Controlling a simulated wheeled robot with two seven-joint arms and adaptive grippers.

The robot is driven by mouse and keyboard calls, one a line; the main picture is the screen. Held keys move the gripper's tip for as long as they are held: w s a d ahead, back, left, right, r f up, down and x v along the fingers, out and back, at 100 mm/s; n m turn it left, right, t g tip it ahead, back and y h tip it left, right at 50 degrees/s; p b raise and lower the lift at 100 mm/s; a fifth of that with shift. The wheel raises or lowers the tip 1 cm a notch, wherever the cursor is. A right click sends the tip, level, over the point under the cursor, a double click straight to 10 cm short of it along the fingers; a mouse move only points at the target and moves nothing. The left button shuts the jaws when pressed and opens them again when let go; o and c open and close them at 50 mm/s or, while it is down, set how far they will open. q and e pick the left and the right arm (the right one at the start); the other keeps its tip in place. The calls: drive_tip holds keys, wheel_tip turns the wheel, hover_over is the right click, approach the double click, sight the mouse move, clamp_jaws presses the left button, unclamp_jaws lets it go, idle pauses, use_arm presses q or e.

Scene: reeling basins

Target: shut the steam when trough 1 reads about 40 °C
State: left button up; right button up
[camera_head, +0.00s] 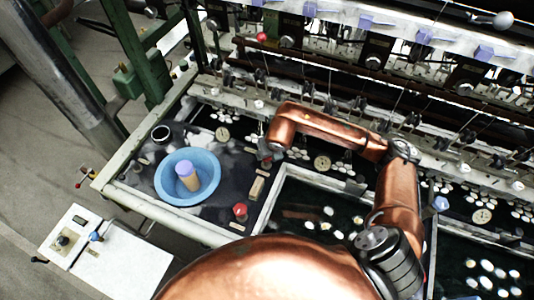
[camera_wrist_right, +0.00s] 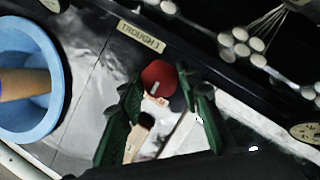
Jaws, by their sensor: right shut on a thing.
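My right gripper (camera_wrist_right: 163,92) has its two green fingers closed on either side of a red knob (camera_wrist_right: 158,78) with a white mark. A plate reading TROUGH 1 (camera_wrist_right: 140,37) sits just beyond the knob. In the head view my copper right arm reaches over the trough, and the right gripper (camera_head: 266,157) is small and mostly hidden by its own link. A round dial (camera_head: 222,134) and another dial (camera_head: 322,162) lie on the troughs; their readings are too small to make out. My left gripper is not in view.
A blue basin (camera_head: 160,185) holding a tan cylinder with a lilac top (camera_head: 187,174) stands left of the gripper. A small red-topped thing (camera_head: 240,210) is at the trough's near edge. A white panel (camera_head: 125,262) stands at lower left. Reeling machinery lines the back.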

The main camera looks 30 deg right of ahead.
drive_tip(key=o, duration=1.2)
drive_tip(key=shift+c, duration=0.2)
drive_tip(key=shift+r, duration=0.1)
drive_tip(key=v, duration=1.2)
drive_tip(key=shift+d, duration=0.1)
